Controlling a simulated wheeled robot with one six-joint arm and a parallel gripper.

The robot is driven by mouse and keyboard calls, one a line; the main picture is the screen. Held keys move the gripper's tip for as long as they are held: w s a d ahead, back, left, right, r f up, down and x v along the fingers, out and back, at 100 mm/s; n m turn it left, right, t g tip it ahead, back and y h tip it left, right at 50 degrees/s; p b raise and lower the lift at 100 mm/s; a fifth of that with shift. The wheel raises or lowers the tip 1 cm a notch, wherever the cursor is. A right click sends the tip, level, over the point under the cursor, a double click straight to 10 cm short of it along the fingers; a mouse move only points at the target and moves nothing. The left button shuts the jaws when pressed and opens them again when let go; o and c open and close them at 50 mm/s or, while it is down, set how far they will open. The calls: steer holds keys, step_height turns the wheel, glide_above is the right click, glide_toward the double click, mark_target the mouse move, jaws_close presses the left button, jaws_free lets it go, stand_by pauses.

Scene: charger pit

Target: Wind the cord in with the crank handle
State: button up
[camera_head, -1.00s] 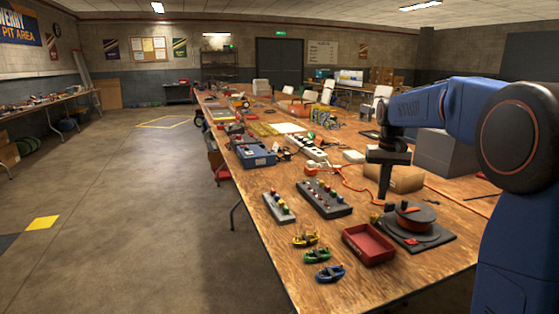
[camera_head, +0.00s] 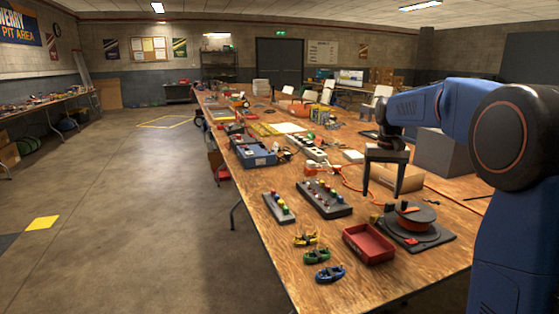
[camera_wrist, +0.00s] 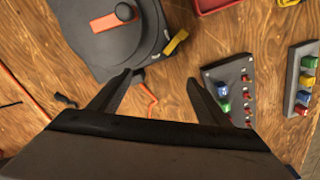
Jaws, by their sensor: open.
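The cord reel (camera_head: 420,217) has an orange-red drum on a black base at the right of the table. In the wrist view its dark disc (camera_wrist: 146,28) is at upper left, with a red crank arm (camera_wrist: 115,20) and black knob handle (camera_wrist: 123,12) on top. The orange cord (camera_head: 352,184) runs from near the white power strip towards the reel; a short piece (camera_wrist: 149,97) shows between my fingers. My gripper (camera_head: 381,194) is open and empty, pointing down above the table just behind and left of the reel. Its fingers (camera_wrist: 158,78) also show in the wrist view.
A red tray (camera_head: 368,244) stands left of the reel. A cardboard box (camera_head: 408,179) and a grey box (camera_head: 440,153) stand behind my gripper. A yellow piece (camera_wrist: 176,42) is at the reel's edge.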

step_height(320, 180, up, 8)
stand_by(1.0)
steer(key=shift+s, duration=0.1)
steer(key=s+a+t, duration=0.1)
steer(key=s+a, duration=0.1)
steer(key=s, duration=1)
steer(key=s+f+t, duration=0.1)
steer(key=s+f, duration=0.4)
steer(key=s, duration=0.5)
steer(key=s+a+f+n+t, duration=0.1)
steer(key=s+f, duration=0.5)
steer(key=s, duration=0.4)
steer(key=s+a+f+n+t, duration=0.1)
steer(key=s+f, duration=0.4)
steer(key=s, duration=0.5)
steer(key=shift+a+f+t, duration=0.15)
steer(key=shift+t, duration=0.25)
